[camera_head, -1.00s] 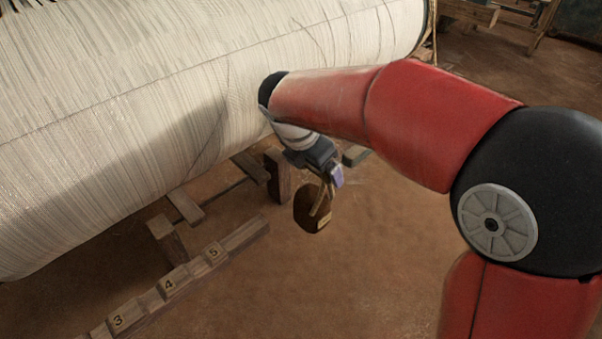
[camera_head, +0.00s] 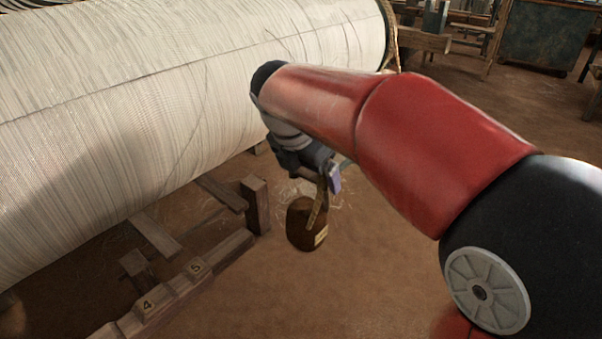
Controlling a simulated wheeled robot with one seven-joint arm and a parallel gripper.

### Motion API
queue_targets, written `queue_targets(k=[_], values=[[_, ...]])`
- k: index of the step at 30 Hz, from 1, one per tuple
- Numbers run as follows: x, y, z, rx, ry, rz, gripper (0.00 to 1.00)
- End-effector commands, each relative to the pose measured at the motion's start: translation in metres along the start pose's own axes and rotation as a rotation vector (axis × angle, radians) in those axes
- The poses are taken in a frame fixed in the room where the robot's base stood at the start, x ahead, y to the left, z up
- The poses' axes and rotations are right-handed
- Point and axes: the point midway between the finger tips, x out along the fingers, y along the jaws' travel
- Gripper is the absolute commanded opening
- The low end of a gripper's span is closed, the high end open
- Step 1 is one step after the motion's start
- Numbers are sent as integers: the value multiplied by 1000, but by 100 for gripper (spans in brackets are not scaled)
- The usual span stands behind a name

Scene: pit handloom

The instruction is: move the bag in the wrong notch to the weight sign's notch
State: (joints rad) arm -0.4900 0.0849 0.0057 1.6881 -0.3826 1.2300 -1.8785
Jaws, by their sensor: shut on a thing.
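My gripper (camera_head: 328,182) is shut on the strap of a brown bag (camera_head: 303,224). The bag hangs below the gripper, with a small pale label on its lower right side. It hangs to the right of the notched wooden rail (camera_head: 161,299), apart from it. The rail shows number plates 4 (camera_head: 147,305) and 5 (camera_head: 196,267), with raised blocks and gaps between them. The lower-numbered part of the rail is out of view at the lower left. No weight sign is visible in this view.
A large roll of pale warp threads (camera_head: 150,100) fills the upper left, close to my arm. A wooden post (camera_head: 256,204) stands at the rail's far end, left of the bag. Bare earth floor (camera_head: 370,285) is free at the lower middle. A dark chest (camera_head: 545,35) stands at the back right.

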Motion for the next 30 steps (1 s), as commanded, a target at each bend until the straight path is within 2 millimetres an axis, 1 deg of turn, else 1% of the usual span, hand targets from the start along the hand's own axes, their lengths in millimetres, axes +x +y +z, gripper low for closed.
queue_targets(k=[21, 30], values=[[-9, -50, 4, 2, -3, 5, 21], [-11, -63, 5, 1, -3, 5, 21]])
